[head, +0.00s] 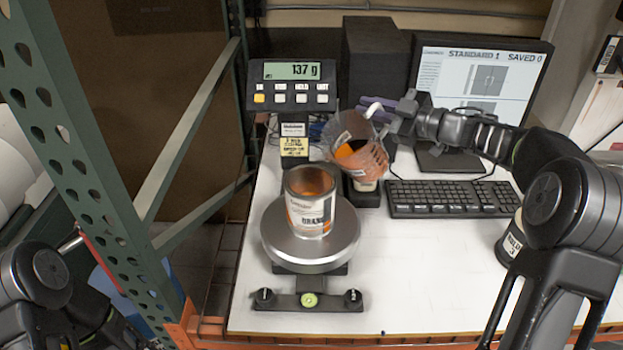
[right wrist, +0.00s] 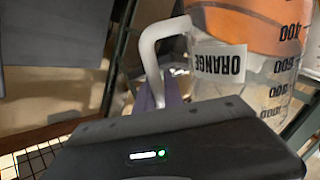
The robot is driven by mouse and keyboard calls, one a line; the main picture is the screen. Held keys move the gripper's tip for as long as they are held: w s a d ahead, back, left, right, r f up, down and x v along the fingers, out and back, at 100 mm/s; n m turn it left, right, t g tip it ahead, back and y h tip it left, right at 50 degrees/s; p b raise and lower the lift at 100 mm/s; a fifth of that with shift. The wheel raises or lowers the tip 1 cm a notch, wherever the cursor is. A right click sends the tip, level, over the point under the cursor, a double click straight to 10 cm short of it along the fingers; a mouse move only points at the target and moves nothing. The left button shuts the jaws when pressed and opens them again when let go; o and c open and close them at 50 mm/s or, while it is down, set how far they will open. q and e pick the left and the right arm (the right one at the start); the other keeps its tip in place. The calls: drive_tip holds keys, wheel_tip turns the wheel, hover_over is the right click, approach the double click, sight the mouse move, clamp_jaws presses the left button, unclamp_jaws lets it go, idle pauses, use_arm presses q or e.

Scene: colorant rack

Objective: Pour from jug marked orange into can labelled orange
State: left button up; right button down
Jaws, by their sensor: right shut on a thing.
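The clear jug (head: 362,160) holds orange liquid and is tilted, its body up and to the right of the can. In the right wrist view the jug (right wrist: 283,78) shows a label reading ORANGE, upside down, and a white handle. My right gripper (head: 385,113) is shut on the jug and holds it above the table. The open can (head: 312,212), its label partly reading ORAN, stands upright on the scale's round pan (head: 283,250). Its inside looks orange-brown. I cannot make out a stream between jug and can. My left gripper is out of view; only part of that arm shows.
The scale display (head: 292,71) reads 137 g. Behind and right are a keyboard (head: 450,198), a monitor (head: 485,75) and a dark box (head: 374,65). A green rack post (head: 85,160) stands left.

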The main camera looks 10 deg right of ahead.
sight(364, 142)
drive_tip(key=shift+s+a+r, duration=0.3)
drive_tip(key=shift+r, duration=0.25)
drive_tip(key=shift+w+d+f, duration=0.1)
drive_tip(key=shift+w+f, duration=0.05)
drive_tip(key=shift+d+f, duration=0.1)
drive_tip(key=shift+f, duration=0.1)
drive_tip(key=w+d+f+m+t+y, duration=0.1)
drive_tip(key=w+d+f+m, duration=0.2)
drive_tip(key=d+f+m, duration=0.2)
drive_tip(key=shift+d+f+m, duration=0.2)
drive_tip(key=shift+f+m, duration=0.6)
drive_tip(key=shift+f, duration=0.4)
drive_tip(key=shift+r, duration=0.1)
